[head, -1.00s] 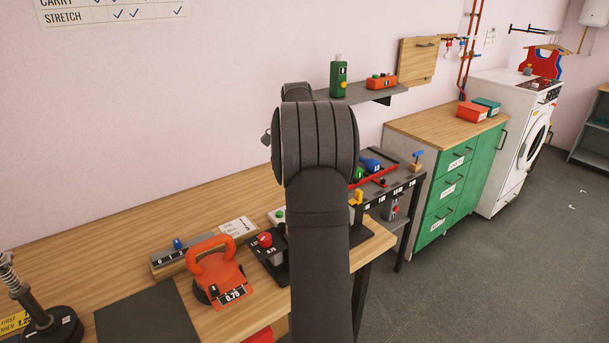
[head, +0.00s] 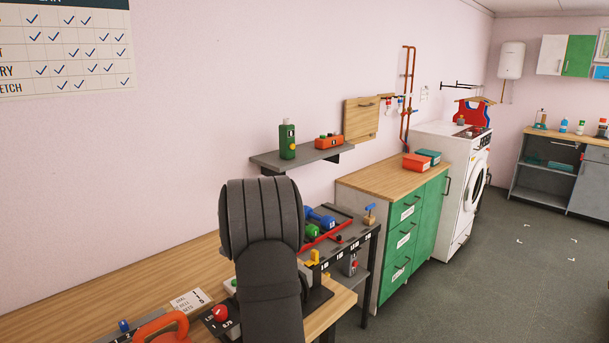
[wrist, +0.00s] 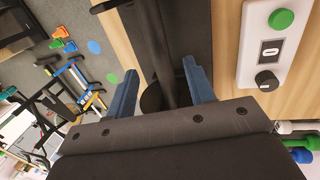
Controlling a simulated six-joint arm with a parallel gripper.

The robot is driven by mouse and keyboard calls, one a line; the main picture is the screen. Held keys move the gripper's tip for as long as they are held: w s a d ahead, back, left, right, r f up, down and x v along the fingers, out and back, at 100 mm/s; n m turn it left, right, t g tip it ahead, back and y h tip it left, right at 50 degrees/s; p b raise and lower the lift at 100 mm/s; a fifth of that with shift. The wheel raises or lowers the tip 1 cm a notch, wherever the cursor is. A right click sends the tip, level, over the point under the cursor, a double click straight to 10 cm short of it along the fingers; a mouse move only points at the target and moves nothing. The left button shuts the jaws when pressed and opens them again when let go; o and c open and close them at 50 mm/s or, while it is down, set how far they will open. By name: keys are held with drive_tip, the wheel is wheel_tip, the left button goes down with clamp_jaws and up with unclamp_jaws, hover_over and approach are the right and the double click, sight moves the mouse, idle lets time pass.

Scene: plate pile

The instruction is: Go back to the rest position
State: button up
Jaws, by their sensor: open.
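My gripper (wrist: 160,70) shows in the wrist view with its two blue fingers spread apart. A dark post (wrist: 170,45) with a round dark base shows between and beyond the fingers. I cannot tell how near it is, and nothing is seen gripped. In the head view my dark arm stands over the wooden bench (head: 60,318) and hides the gripper.
A white control box (wrist: 270,45) with a green button sits right of the fingers in the wrist view. An orange-handled weight (head: 163,325) and a red knob (head: 220,313) are near the arm. A dumbbell rack (head: 345,225) stands behind it. Floor at right is clear.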

drive_tip(key=f, duration=0.4)
drive_tip(key=s+f, duration=0.1)
drive_tip(key=f, duration=0.1)
drive_tip(key=shift+d, duration=0.4)
drive_tip(key=shift+r, duration=0.15)
wheel_tip(320, 180, up, 17)
drive_tip(key=w+a, duration=0.2)
drive_tip(key=w, duration=0.1)
drive_tip(key=s+f, duration=0.1)
drive_tip(key=f, duration=0.4)
drive_tip(key=s+d+f, duration=0.1)
drive_tip(key=f, duration=0.5)
drive_tip(key=s+d+f, duration=0.1)
drive_tip(key=f, duration=0.5)
wheel_tip(320, 180, up, 4)
drive_tip(key=shift+r, duration=0.2)
